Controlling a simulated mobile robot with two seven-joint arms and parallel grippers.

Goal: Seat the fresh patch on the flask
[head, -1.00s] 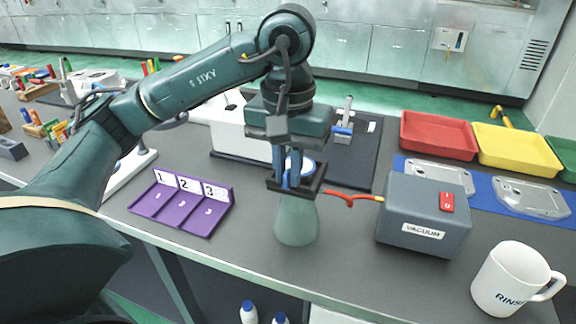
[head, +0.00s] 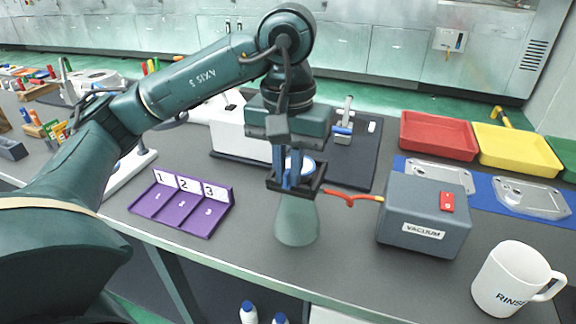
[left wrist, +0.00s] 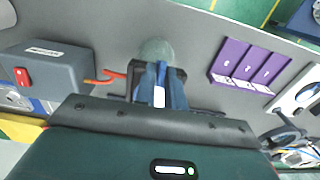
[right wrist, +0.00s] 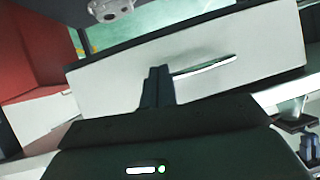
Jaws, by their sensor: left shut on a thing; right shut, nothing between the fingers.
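The flask (head: 296,222) is a pale green, cone-shaped vessel standing upright near the bench's front edge. A dark square frame (head: 312,186) sits around its top, and a red hose (head: 350,198) runs from there to the grey vacuum box (head: 424,215). My left gripper (head: 289,180) points down at the flask top, shut on a slim blue-and-white thing (left wrist: 160,84). A white disc with a blue rim (head: 308,165) shows behind the fingers; I cannot tell whether it is the patch. My right gripper (right wrist: 157,75) is shut and empty, before a pale panel.
A purple rack (head: 183,208) with slots numbered 1, 2 and 3 lies left of the flask. A white RINSE mug (head: 510,280) stands at front right.

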